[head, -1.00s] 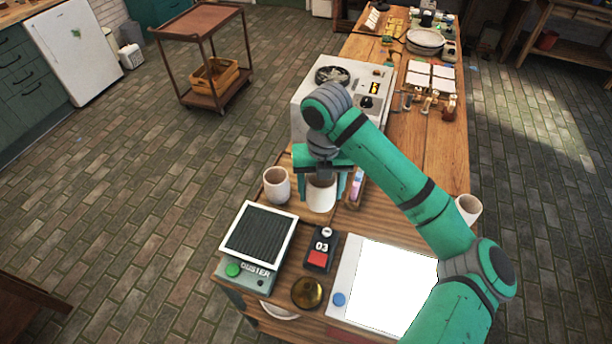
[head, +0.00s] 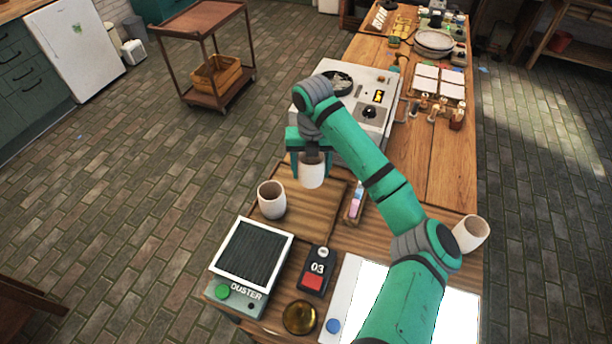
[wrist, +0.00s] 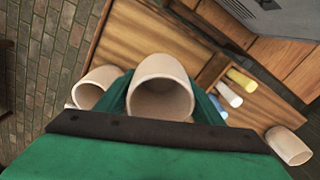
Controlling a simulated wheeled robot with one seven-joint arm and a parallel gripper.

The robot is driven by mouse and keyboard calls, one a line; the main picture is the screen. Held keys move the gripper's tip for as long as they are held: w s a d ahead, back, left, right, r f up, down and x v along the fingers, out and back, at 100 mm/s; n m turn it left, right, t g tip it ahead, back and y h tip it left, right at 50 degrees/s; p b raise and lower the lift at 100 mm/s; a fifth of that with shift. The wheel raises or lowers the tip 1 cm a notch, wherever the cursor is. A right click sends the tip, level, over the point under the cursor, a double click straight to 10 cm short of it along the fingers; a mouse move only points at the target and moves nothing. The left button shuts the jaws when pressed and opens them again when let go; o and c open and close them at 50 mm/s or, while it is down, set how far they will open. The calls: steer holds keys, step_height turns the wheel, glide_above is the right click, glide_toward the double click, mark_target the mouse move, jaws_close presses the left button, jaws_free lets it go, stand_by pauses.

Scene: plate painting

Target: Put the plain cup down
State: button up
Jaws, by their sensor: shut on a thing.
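A plain whitish cup (head: 312,173) is held upright between the green fingers of my gripper (head: 309,165). It also shows in the wrist view (wrist: 160,88), mouth toward the camera. The held cup appears above the back part of a wooden tray (head: 322,208); I cannot tell whether its base touches anything. A second whitish cup (head: 272,201) stands on the left side, in front of and left of the held cup.
A white machine with a dial (head: 366,110) stands behind my gripper. A tray of coloured chalk-like sticks (head: 355,204) lies to the right. The duster box (head: 250,256), a counter reading 03 (head: 316,269) and a brass dome (head: 299,317) are in front.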

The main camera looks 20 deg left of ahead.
steer(key=w+f, duration=0.1)
steer(key=a+f, duration=0.1)
steer(key=w+a+f, duration=0.1)
steer(key=f, duration=0.1)
steer(key=shift+w+a, duration=0.1)
steer(key=shift+w, duration=0.25)
steer(key=shift+w+a+f, duration=0.1)
steer(key=shift+w+f, duration=0.05)
steer(key=shift+f, duration=1.5)
steer(key=shift+f, duration=0.15)
steer(key=o, duration=1.2)
steer(key=shift+o, duration=0.2)
step_height(320, 180, up, 12)
steer(key=shift+r, duration=0.15)
